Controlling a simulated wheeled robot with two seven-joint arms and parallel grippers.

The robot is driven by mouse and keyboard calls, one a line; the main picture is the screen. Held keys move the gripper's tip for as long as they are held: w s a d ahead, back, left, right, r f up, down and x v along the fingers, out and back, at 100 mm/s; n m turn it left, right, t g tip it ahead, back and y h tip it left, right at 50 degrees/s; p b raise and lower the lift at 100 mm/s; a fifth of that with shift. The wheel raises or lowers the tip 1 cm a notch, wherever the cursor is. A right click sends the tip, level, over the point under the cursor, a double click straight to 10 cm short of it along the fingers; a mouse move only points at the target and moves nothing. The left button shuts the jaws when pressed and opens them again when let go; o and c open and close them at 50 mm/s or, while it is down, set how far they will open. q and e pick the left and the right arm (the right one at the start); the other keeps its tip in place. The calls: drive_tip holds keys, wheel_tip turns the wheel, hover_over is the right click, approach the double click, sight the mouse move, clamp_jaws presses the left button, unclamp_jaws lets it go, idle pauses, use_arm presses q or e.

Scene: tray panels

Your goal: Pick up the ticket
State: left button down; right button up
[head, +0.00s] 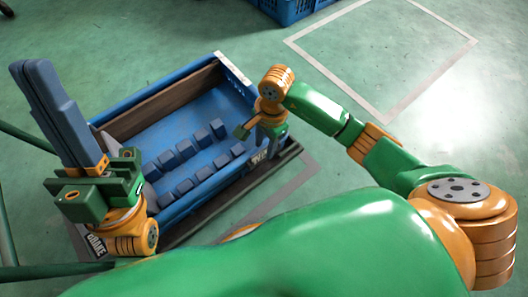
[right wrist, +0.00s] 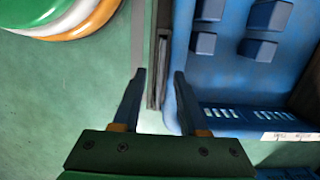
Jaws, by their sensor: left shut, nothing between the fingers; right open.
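No ticket can be told for certain. A small white label with dark print (head: 262,156) sits on the right edge of the blue tray (head: 180,208), and a lettered label (head: 96,246) lies at its near left corner. In the right wrist view a white patch (right wrist: 152,122) shows between the fingers; I cannot tell whether it is the ticket. My right gripper (head: 243,131) is open and empty at the tray's right end; in the right wrist view its fingers (right wrist: 160,78) point along the tray's edge. My left gripper (head: 36,75) is shut and empty, left of the tray.
Several blue blocks (head: 168,160) stand in rows inside the tray. A wooden board (head: 165,103) lines its far side. A blue crate (head: 285,8) stands at the top. A white outline (head: 400,98) marks clear green floor at right.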

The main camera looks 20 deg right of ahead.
drive_tip(key=shift+f, duration=0.15)
drive_tip(key=shift+f+b, duration=0.25)
drive_tip(key=shift+b, duration=0.05)
idle(0.4)
clamp_jaws()
